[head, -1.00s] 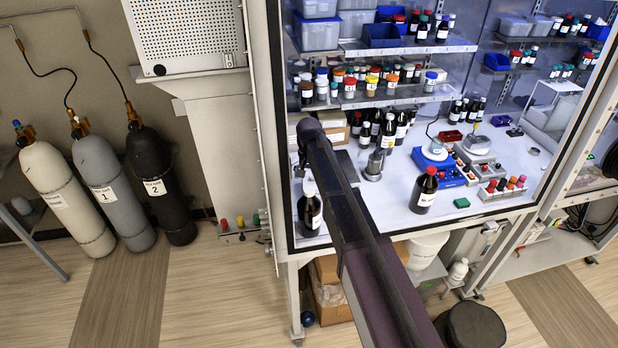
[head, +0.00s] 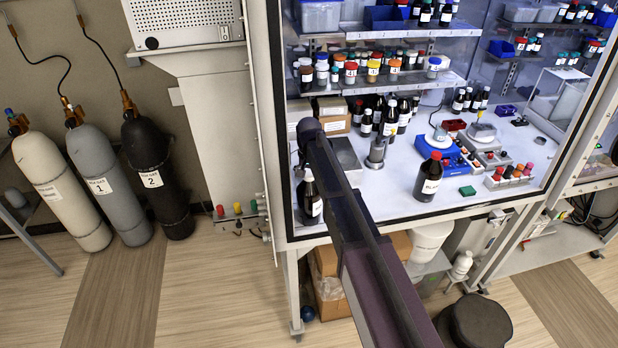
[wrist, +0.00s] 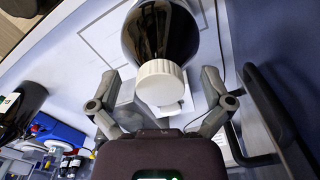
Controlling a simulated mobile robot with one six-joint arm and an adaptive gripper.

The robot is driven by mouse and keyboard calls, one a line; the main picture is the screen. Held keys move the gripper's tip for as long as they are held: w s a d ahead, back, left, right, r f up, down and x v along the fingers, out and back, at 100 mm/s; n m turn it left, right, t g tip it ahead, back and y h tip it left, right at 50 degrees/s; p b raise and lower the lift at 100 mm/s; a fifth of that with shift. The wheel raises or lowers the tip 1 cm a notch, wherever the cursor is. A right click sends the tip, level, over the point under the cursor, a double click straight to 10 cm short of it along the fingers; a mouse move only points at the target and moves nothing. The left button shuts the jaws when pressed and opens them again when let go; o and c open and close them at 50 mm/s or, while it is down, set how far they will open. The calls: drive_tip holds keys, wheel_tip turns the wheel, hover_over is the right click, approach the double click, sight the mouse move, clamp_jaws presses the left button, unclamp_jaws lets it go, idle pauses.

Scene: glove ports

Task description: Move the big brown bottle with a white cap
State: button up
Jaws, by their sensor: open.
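My gripper (wrist: 160,88) is open, one finger on each side of the cap, with gaps visible on both sides. No contact with the bottle shows. In the head view my gripper is mostly hidden by my arm.
A red-capped brown bottle (head: 429,178) stands right of my arm. Behind are a metal cylinder (head: 376,152), blue-and-white devices (head: 436,150) and several dark bottles. A loaded shelf (head: 385,85) hangs above. The cabinet's frame (head: 268,120) is close left. White floor lies between arm and red-capped bottle.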

drive_tip(key=shift+f, duration=0.35)
drive_tip(key=shift+s, duration=0.1)
clamp_jaws()
